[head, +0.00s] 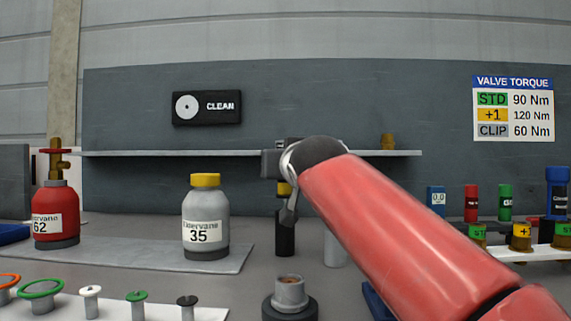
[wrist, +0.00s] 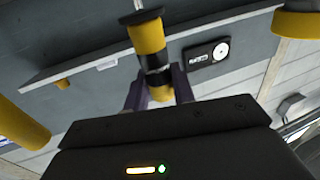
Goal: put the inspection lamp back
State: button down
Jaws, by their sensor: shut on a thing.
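The inspection lamp (wrist: 150,42) is a yellow and black cylinder, seen close up in the wrist view. My gripper (wrist: 160,92) is shut on it, one finger on each side. In the head view my gripper (head: 287,203) hangs below the end of my red arm, in front of the grey back panel. A yellow band (head: 284,188) shows there beside it. A black upright cylinder (head: 285,238) shows just below the band. I cannot tell whether it is part of the lamp or a separate holder on the bench.
A shelf (head: 190,153) runs along the panel behind my gripper. A grey bottle (head: 205,225) and a red one (head: 56,215) stand to the left. A grey fitting on a dark base (head: 290,307) stands in front. Small coloured cylinders (head: 471,203) stand right.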

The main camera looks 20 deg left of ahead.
jog(key=shift+f+b, duration=1.2)
jog(key=shift+f, duration=0.15)
jog(key=c, duration=1.1)
grip_release()
jog(key=shift+r, duration=0.15)
notch_tip(320, 180, up, 6)
jog(key=p, duration=0.5)
jog(key=shift+p, duration=0.4)
